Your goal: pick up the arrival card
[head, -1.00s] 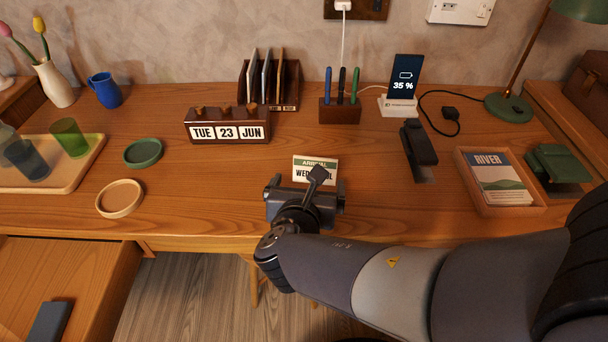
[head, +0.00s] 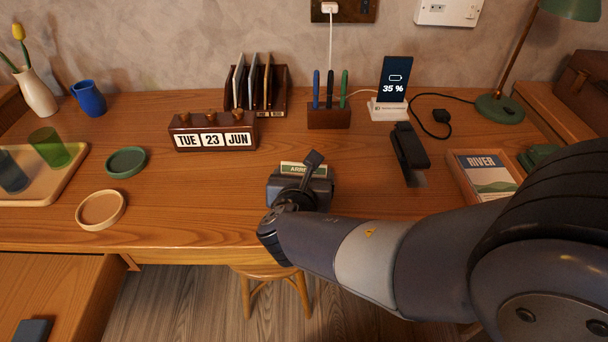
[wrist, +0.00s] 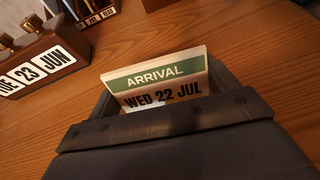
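The arrival card (wrist: 160,85) is a cream card with a green band reading ARRIVAL and WED 22 JUL below. In the head view only its top strip (head: 300,168) shows behind my gripper (head: 303,180), which hides the rest. In the wrist view the fingers of my gripper (wrist: 165,95) are apart, one at each side of the card, with its lower part between them. The card nearly fills the gap, and I see no clear grip on it.
A date block (head: 212,132) stands behind left, with a card rack (head: 282,103) behind it. A pen holder (head: 329,117), phone stand (head: 388,110) and stapler-like black item (head: 410,147) stand behind right. A wooden tray (head: 468,190) is at right. Bare desk lies left of my gripper.

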